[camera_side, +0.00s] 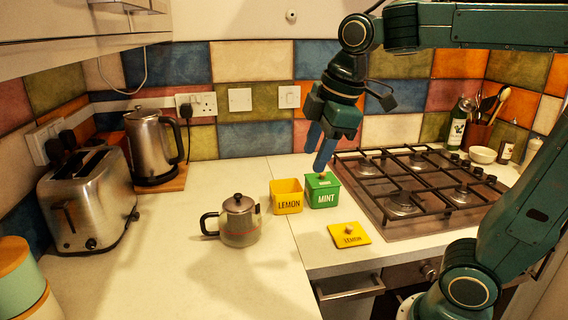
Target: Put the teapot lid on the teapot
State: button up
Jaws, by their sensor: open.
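The steel teapot (240,226) stands upright on the counter left of the tins, its dark handle to the left and spout to the right. A rounded lid (238,204) with a dark knob sits on top of the teapot; the view is too small to tell how closely it is seated. My gripper (321,165) is open, with its blue fingers pointing down just above the green MINT tin (322,197). A small knob shows on the tin's top, near the fingertips. I cannot tell whether the fingers touch it. My gripper is well right of and behind the teapot.
An open yellow LEMON tin (287,202) stands beside the MINT tin, and its yellow lid (349,235) lies flat in front. A gas hob (410,222) is at right. A toaster (90,205) and kettle (152,147) stand at left.

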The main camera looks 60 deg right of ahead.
jog(key=s+f+m+t, duration=0.2)
jog(key=s+f+m, duration=0.4)
jog(key=s+m, duration=0.3)
jog(key=shift+s+a+m, duration=0.15)
jog(key=shift+s+m, duration=0.15)
jog(key=shift+s, duration=0.5)
